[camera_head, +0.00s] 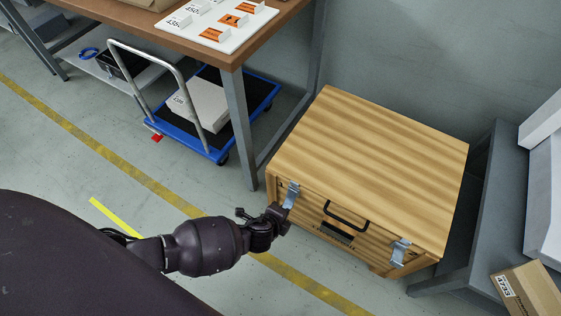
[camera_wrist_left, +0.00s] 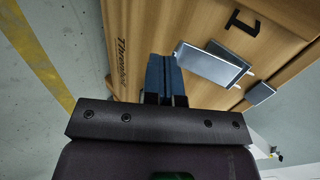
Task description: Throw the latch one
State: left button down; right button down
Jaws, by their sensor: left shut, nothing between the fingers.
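A wooden crate (camera_head: 370,150) with a striped lid stands on the floor, its lid down. Its front carries two metal latches: the left latch (camera_head: 291,195) and the right latch (camera_head: 399,252). My left gripper (camera_head: 284,217) is at the crate's front, just below the left latch. In the left wrist view my shut, empty blue fingertips (camera_wrist_left: 165,75) are close beside a grey latch plate (camera_wrist_left: 212,64) that stands out from the wood. I cannot tell whether they touch it. Which latch is latch one is not marked. My right gripper is out of view.
A black handle (camera_head: 346,216) sits between the latches. A workbench (camera_head: 232,52) and a blue hand cart (camera_head: 213,145) are behind to the left. A grey stand (camera_head: 476,220) with a carton (camera_head: 530,290) is close on the right. The floor in front is clear.

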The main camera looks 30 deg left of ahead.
pick_arm(q)
jog(key=shift+b+x, duration=0.45)
jog(key=shift+x, duration=1.05)
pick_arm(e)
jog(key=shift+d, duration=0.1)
pick_arm(q)
jog(key=shift+f, duration=0.15)
dwell(0.6)
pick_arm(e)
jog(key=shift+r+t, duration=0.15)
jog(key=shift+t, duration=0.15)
